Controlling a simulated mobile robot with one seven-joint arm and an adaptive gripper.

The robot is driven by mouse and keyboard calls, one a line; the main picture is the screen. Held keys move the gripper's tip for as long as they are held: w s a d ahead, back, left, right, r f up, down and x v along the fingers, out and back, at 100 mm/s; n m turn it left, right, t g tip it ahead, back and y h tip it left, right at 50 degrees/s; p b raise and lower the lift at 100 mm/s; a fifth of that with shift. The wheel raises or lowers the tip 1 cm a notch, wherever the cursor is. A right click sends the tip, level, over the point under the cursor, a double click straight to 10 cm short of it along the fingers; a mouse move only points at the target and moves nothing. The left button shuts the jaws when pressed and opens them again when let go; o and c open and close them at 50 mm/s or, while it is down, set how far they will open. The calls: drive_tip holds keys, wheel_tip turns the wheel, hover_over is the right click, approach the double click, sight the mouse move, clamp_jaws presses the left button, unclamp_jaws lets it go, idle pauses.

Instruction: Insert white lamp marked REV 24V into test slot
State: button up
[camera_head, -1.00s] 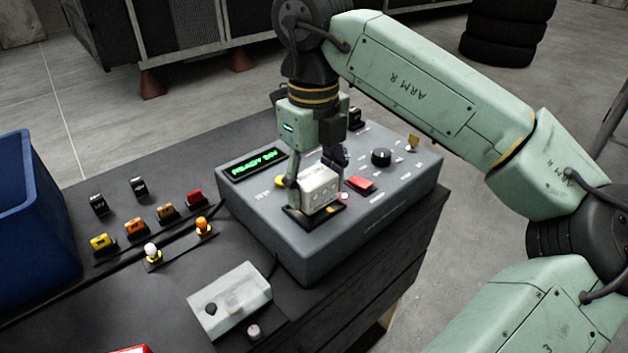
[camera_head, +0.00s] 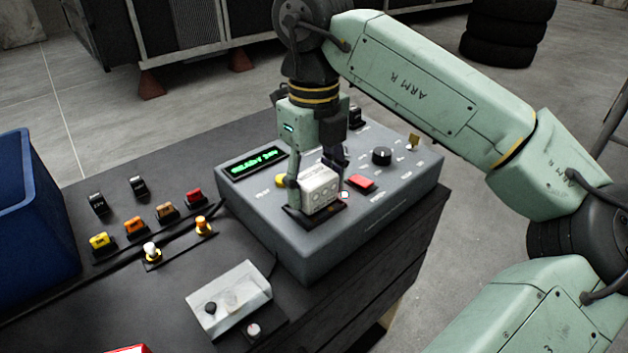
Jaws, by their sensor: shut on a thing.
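The white lamp (camera_head: 320,190) is a boxy white block with small round marks on its front; its lettering is too small to read. My gripper (camera_head: 318,183) points down and is shut on it, one finger at its left and the other behind its right side. The lamp stands upright at the dark test slot (camera_head: 333,212) on top of the grey tester box (camera_head: 300,245). How deep the lamp sits in the slot I cannot tell. The tester has a green lit display (camera_head: 254,163), a red button (camera_head: 361,182), a yellow button (camera_head: 282,181) and a black knob (camera_head: 381,156).
Left of the tester are several small coloured parts (camera_head: 135,227) and two bulbs (camera_head: 151,252) on holders. A blue bin (camera_head: 35,220) stands at the left edge. A pale box (camera_head: 229,300) lies in front on the dark bench (camera_head: 120,310).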

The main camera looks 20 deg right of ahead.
sight(314, 175)
drive_tip(key=shift+f, duration=0.25)
idle(0.9)
drive_tip(key=shift+r, duration=0.3)
drive_tip(key=shift+f+b, duration=0.7)
drive_tip(key=shift+b, duration=0.15)
idle(1.2)
drive_tip(key=o, duration=0.9)
drive_tip(key=shift+o, duration=0.2)
drive_tip(key=shift+r+p, duration=4.1)
drive_tip(key=shift+r, duration=1.5)
